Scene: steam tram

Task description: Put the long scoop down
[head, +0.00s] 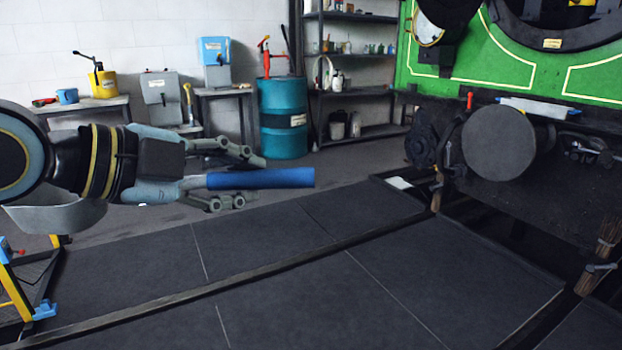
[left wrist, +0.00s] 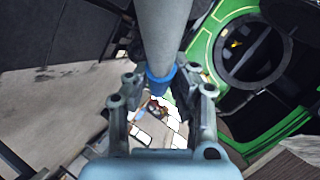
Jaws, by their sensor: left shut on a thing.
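My left gripper (head: 226,180) comes in from the left in the head view and is shut on the long scoop. The scoop's blue handle end (head: 262,179) sticks out to the right beyond the fingers, nearly level and in the air. In the left wrist view the scoop's grey shaft (left wrist: 164,35) runs from the top edge to a blue part (left wrist: 161,82) between the fingers (left wrist: 163,98). A pale grey curved piece (head: 58,216) shows below my left arm; I cannot tell whether it is the scoop's pan. My right gripper is not in view.
Dark floor plates (head: 255,236) lie clear in front. A teal drum (head: 282,122) with a red pump, a shelf (head: 355,93) and benches stand along the back wall. The green engine front (head: 480,60) with its round buffer (head: 498,143) is at right. A yellow frame (head: 12,290) stands at lower left.

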